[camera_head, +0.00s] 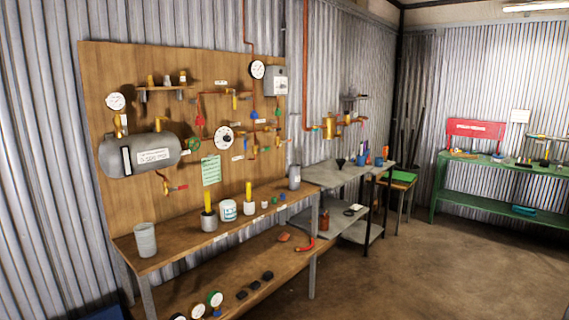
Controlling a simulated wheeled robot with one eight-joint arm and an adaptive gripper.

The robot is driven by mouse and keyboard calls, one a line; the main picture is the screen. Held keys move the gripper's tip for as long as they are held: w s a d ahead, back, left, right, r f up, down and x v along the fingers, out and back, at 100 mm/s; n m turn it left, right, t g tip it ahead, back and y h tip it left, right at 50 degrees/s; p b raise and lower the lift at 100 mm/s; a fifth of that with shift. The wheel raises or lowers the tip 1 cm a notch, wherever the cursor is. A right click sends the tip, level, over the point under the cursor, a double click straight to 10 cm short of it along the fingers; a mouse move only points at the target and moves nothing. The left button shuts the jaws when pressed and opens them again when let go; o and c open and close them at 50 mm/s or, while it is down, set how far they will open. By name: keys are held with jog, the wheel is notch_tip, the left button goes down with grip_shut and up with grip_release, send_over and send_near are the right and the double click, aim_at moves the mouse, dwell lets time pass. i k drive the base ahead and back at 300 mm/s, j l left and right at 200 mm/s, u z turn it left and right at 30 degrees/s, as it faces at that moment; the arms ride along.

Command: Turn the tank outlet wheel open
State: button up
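A grey horizontal tank (140,155) with a printed label is mounted on the left of a wooden backboard (135,75). A brass pipe (170,123) rises from the tank's top right end. Just right of it are a green round wheel (194,144) and a red part (199,121) on the pipework. I cannot tell which of these is the tank outlet wheel, nor whether it is open. A brass tap with a red lever (176,188) hangs below the tank. My gripper is not in view.
A grey table (340,176) and green bench (500,215) stand farther right. The brown floor (420,280) is clear.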

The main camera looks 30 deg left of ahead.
aim_at(194, 138)
jog(key=i+j+u, duration=0.1)
jog(key=i+u, duration=0.35)
jog(key=i, duration=0.15)
jog(key=i+l+u, duration=0.1)
jog(key=i+u, duration=0.4)
jog(key=i+l+u, duration=0.45)
jog(key=i, duration=0.25)
jog(key=j, duration=0.1)
